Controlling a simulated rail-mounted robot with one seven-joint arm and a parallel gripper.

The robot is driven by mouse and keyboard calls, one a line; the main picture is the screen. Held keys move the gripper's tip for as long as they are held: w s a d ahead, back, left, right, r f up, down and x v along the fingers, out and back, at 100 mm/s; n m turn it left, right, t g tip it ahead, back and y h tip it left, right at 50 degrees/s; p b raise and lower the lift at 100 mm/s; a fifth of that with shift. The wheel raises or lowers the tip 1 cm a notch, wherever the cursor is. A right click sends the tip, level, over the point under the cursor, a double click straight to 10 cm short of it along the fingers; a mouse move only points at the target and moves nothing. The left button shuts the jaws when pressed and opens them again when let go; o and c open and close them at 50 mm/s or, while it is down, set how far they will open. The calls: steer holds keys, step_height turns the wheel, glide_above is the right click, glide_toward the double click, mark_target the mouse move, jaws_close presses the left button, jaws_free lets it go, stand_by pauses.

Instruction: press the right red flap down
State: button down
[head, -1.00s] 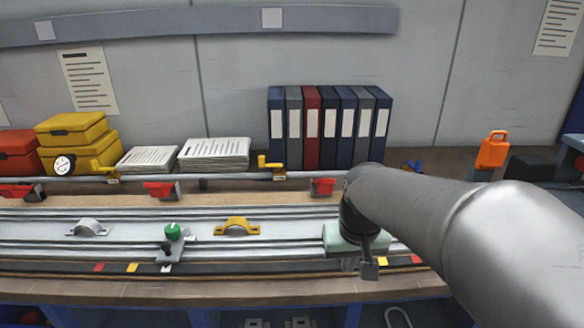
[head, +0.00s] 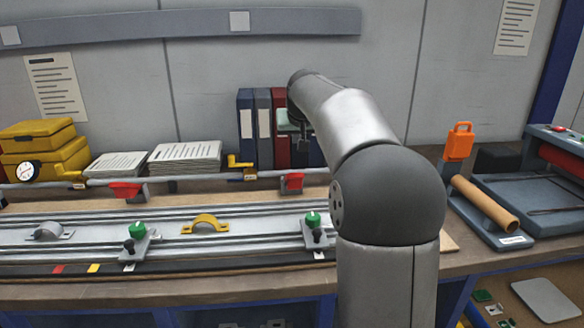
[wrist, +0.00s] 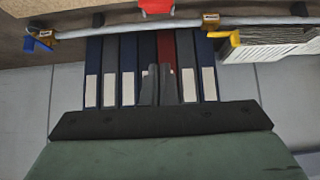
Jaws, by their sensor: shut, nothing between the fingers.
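The right red flap (head: 292,182) sits on a small grey bracket in front of the grey rail, in the middle of the head view. Its red surface also shows at the top edge of the wrist view (wrist: 156,7), partly cut off. Another red flap (head: 125,191) sits further left along the rail. My gripper (head: 304,146) is raised above and behind the right flap, in front of the binders, and does not touch the flap. In the wrist view its two dark fingers (wrist: 157,72) are together, with nothing between them.
Several binders (head: 245,120) stand behind the rail. A yellow crank (head: 241,168) is left of the right flap. Green knobs (head: 137,230) (head: 313,218) and a yellow clamp (head: 205,224) sit on the front track. Paper stacks (head: 185,158) and yellow boxes (head: 40,150) lie further left.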

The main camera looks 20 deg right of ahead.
glide_above(294, 182)
steer(key=w, duration=0.2)
steer(key=f, duration=0.7)
steer(key=shift+s+d+f+p, duration=0.1)
steer(key=shift+d+f+p, duration=0.2)
steer(key=shift+d+p, duration=0.05)
steer(key=shift+s+a+f, duration=0.2)
steer(key=shift+s+f, duration=0.65)
steer(key=shift+f, duration=0.1)
steer(key=shift+s+f+b, duration=0.2)
steer(key=shift+f+b, duration=0.1)
steer(key=shift+f, duration=0.25)
steer(key=shift+s+a, duration=0.1)
